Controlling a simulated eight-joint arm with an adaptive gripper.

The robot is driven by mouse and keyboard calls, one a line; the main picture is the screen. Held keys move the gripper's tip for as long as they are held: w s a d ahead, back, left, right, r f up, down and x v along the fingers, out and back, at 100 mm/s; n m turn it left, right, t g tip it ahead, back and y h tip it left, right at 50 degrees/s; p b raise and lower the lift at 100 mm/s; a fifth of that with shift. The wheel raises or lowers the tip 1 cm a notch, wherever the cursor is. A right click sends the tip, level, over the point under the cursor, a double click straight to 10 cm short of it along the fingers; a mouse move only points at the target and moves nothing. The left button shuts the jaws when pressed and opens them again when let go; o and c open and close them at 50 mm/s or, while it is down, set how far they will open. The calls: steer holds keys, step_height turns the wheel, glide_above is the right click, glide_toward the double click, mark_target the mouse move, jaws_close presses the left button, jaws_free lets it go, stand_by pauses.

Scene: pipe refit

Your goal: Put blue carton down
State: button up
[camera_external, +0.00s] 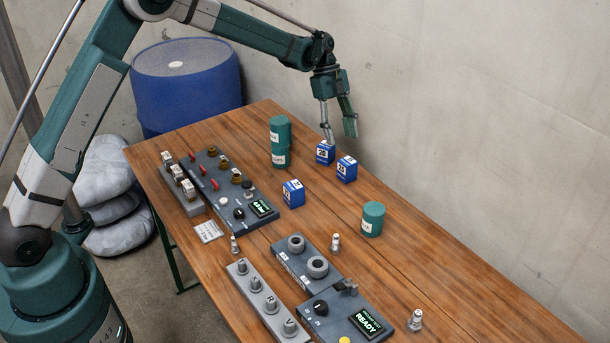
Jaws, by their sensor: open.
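Three small blue cartons with white labels stand on the wooden table (430,270). One blue carton (325,154) is at the back, just below my gripper. A second blue carton (347,170) stands close to its right. A third blue carton (293,194) stands nearer the camera, beside the back control panel. My gripper (340,138) is open, its fingers pointing down over and beside the back carton. A finger overlaps that carton's top edge in the picture; I cannot tell whether they touch.
Stacked green canisters (280,142) stand left of the cartons, and a single green canister (372,219) to the right. Control panels (230,187) and (340,310) hold the near side. A blue barrel (187,85) stands behind the table.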

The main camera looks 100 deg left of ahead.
steer(key=shift+d, duration=0.1)
steer(key=w+d+r+n+y, duration=0.1)
steer(key=w+d+r, duration=0.2)
steer(key=d+r, duration=0.55)
steer(key=w+d+r+n, duration=0.1)
steer(key=w+d+r, duration=0.3)
steer(key=d, duration=0.8)
steer(key=s+d+r+n+y, duration=0.15)
steer(key=d+r, duration=0.35)
steer(key=d, duration=0.5)
steer(key=s+d+r+n, duration=0.15)
steer(key=d+r, duration=0.35)
steer(key=d, duration=0.6)
steer(key=s+d+r+n+t, duration=0.1)
steer(key=s+d+r, duration=0.1)
steer(key=s+d, duration=0.6)
steer(key=s+d+r+n+t, duration=0.1)
steer(key=s+d, duration=0.2)
steer(key=d, duration=0.9)
steer(key=s+d+f+n+t, duration=0.1)
steer(key=s+d+f, duration=0.1)
steer(key=s+d, duration=0.4)
steer(key=s+d+f+n+t, duration=0.1)
steer(key=s+d+f, duration=0.2)
steer(key=s+d, duration=0.4)
steer(key=shift+s+y, duration=0.35)
steer(key=shift+s, duration=0.4)
steer(key=shift+o, duration=0.5)
